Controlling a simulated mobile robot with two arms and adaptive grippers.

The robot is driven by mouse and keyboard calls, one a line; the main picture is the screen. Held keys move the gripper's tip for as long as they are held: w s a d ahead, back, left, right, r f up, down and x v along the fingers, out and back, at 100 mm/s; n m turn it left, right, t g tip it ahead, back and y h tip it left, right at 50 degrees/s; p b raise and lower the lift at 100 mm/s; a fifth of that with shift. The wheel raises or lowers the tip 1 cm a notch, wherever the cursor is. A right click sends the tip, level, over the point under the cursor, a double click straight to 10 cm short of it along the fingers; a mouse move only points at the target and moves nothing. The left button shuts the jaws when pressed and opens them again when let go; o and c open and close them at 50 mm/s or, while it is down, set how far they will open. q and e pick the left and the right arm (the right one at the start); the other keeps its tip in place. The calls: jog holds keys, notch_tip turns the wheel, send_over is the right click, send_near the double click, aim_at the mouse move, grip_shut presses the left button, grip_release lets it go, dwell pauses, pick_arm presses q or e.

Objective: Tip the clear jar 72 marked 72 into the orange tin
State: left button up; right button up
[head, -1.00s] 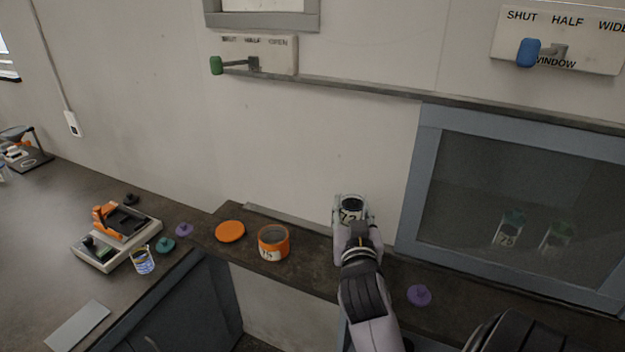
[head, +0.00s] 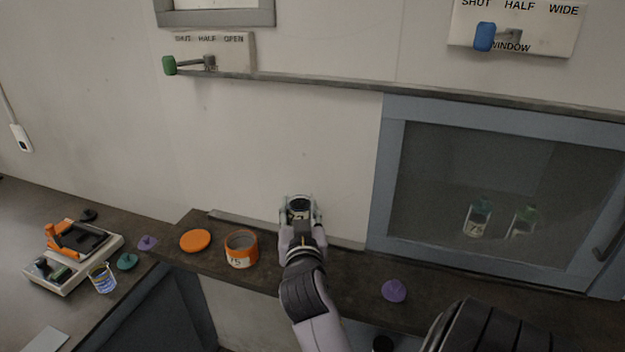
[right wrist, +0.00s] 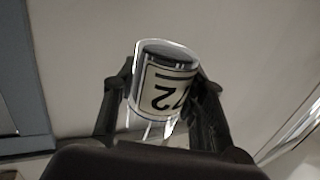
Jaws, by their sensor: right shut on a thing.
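The clear jar marked 72 (head: 300,207) is held by my right gripper (head: 301,222) above the dark shelf (head: 345,270), close to the wall. In the right wrist view the jar (right wrist: 163,88) sits between both fingers of the gripper (right wrist: 160,100), with dark contents and its label showing. The open orange tin (head: 241,249) stands on the shelf to the left of the jar, apart from it; its label is only partly readable. My left gripper is not in view.
An orange lid (head: 195,240) lies left of the tin, and a purple lid (head: 394,290) lies to the right. A cabinet with a glass window (head: 480,190) holds jars at right. A white-and-orange device (head: 75,255) and a small beaker (head: 102,278) stand at left.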

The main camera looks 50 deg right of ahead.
jog(key=w+a+f+n+g+p, duration=0.2)
jog(key=w+f+n+g+p, duration=0.1)
jog(key=n+p, duration=0.5)
jog(key=w+a+f+n+g+h+p, duration=0.1)
jog(key=w+f+n+g+p, duration=0.3)
jog(key=p, duration=0.6)
jog(key=shift+w+a+n+g, duration=0.55)
jog(key=shift+w+n+g, duration=0.65)
jog(key=shift+w+n, duration=0.75)
dwell(0.5)
dwell(2.3)
